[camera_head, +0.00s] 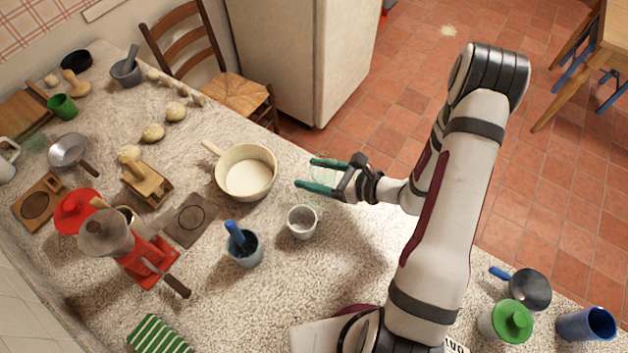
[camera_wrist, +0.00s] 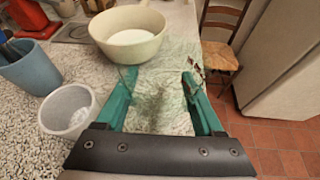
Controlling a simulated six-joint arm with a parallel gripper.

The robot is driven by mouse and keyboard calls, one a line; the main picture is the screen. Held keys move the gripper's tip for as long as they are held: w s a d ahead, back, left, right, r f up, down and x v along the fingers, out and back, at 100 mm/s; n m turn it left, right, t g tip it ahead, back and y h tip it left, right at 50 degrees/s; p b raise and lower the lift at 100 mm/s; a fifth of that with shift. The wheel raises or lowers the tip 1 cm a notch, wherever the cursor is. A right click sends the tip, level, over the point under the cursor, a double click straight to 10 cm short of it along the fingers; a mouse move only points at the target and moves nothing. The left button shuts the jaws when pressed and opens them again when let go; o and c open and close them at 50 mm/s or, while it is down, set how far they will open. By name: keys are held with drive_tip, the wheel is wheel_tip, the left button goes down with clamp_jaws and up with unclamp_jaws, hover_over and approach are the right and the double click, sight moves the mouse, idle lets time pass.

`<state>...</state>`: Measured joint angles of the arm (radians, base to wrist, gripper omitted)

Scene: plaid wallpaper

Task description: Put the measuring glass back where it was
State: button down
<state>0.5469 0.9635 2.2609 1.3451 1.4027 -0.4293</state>
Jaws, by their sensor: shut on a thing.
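My gripper (camera_head: 318,176) is at the right of the cream pot, near the counter's edge by the floor. Its green fingers are apart, shut on a clear measuring glass (camera_head: 327,173) that is hard to make out. In the wrist view the see-through glass (camera_wrist: 160,98) fills the space between the fingers (camera_wrist: 161,100), and the surface behind shows through it. I cannot tell whether its base touches the counter.
The cream pot (camera_head: 246,174) is left of my gripper. A red grinder (camera_head: 140,258) is farther left. Speckled counter (camera_head: 345,255) is bare right of the cup. A chair (camera_head: 240,95) stands beyond the edge.

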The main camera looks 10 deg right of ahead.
drive_tip(key=shift+f, duration=1.95)
unclamp_jaws()
drive_tip(key=shift+f, duration=0.15)
